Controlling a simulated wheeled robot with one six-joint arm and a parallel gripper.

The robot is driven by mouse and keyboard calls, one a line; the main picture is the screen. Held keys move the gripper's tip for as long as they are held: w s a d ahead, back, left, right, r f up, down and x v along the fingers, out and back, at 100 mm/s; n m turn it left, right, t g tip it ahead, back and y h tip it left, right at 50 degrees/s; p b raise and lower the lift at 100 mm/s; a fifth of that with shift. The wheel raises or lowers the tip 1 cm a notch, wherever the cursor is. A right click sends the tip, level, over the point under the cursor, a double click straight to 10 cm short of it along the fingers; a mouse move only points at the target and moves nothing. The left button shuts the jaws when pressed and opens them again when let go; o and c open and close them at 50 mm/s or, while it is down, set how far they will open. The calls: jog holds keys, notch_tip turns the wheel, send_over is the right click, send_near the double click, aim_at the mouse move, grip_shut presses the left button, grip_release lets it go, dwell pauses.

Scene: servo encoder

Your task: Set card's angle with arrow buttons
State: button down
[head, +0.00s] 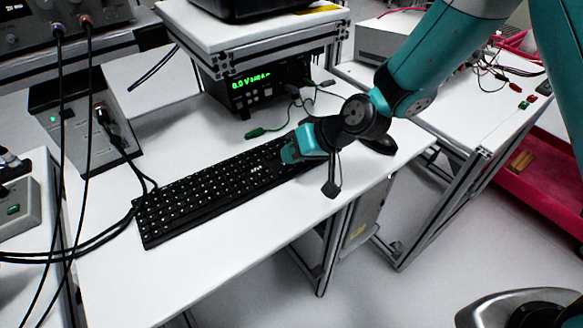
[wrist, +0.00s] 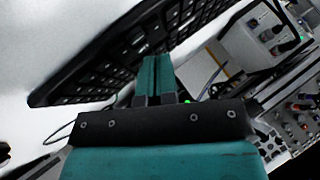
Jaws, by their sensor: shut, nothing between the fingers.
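A long black keyboard (head: 215,190) lies on the white table in the head view. Its arrow buttons are too small to pick out, and its right end is partly hidden by my gripper. My gripper (head: 290,155) is over the right part of the keyboard, fingers pointing down-left, shut and empty. In the wrist view the two teal fingers (wrist: 153,75) are together, with the keyboard (wrist: 130,50) behind them. I cannot tell whether the fingertips touch a key. No card can be made out in either view.
A black power supply (head: 255,80) with a green display stands behind the keyboard under a raised shelf. A green-tipped lead (head: 257,132) lies near my gripper. The table's white front (head: 200,265) is clear.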

aim_at(292, 168)
dwell(0.8)
jog(key=shift+s+f+b, duration=0.1)
jog(key=shift+f+b, duration=0.35)
jog(key=shift+f+b, duration=0.3)
jog(key=shift+f, duration=0.1)
dwell(0.4)
jog(key=shift+r, duration=0.15)
jog(key=shift+r+p, duration=0.6)
jog(key=shift+r, duration=0.1)
jog(key=shift+r, duration=0.1)
notch_tip(292, 168, up, 5)
jog(key=p, duration=0.3)
jog(key=shift+f, duration=0.2)
jog(key=shift+r, duration=0.1)
dwell(0.6)
